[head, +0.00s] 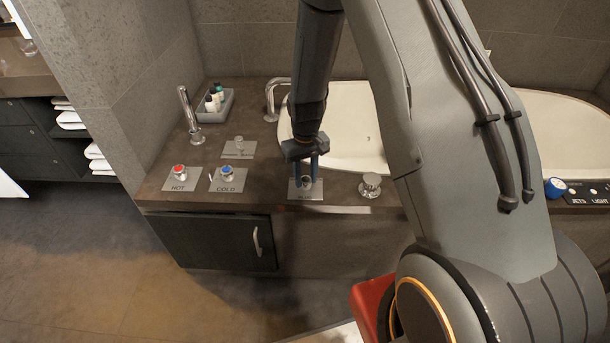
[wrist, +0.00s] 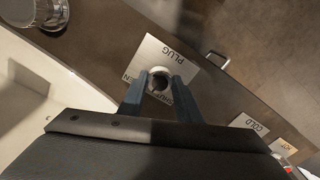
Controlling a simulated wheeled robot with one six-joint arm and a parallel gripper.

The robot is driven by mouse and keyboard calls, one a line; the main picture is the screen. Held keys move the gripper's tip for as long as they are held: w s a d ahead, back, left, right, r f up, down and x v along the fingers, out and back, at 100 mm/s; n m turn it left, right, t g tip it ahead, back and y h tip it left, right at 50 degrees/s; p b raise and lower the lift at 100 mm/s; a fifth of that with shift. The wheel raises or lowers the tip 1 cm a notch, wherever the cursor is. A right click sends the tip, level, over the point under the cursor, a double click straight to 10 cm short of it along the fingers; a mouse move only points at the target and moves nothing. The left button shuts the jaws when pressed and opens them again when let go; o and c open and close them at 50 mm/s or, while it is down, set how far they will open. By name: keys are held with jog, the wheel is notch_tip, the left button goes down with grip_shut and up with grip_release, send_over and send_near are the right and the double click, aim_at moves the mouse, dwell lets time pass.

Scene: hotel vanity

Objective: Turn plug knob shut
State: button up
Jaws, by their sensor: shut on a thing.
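The plug knob (wrist: 158,76) is a small round metal knob on a pale plate (wrist: 152,48) marked PLUG in the wrist view. OPEN and SHUT markings show partly beside it, some covered by my fingers. My gripper (wrist: 158,84) has one blue finger on each side of the knob and is shut on it. In the head view my gripper (head: 307,178) reaches straight down to the plug plate (head: 313,195) at the counter's front edge, and the fingers hide most of the knob. I cannot tell which way the knob points.
HOT (head: 179,173) and COLD (head: 227,174) knobs stand to the left. A round metal knob (head: 370,185) stands close on the right. The white basin (head: 350,125) and curved faucet (head: 272,98) are behind. A tray of bottles (head: 214,104) sits at the back left.

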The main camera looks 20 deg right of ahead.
aim_at(306, 179)
jog(key=n+p, duration=0.1)
jog(key=n, duration=0.4)
jog(key=shift+n, duration=0.3)
jog(key=shift+n+p, duration=0.5)
jog(key=shift+n, duration=1.6)
jog(key=o, duration=1.1)
jog(key=shift+c, duration=0.2)
jog(key=shift+r, duration=3.95)
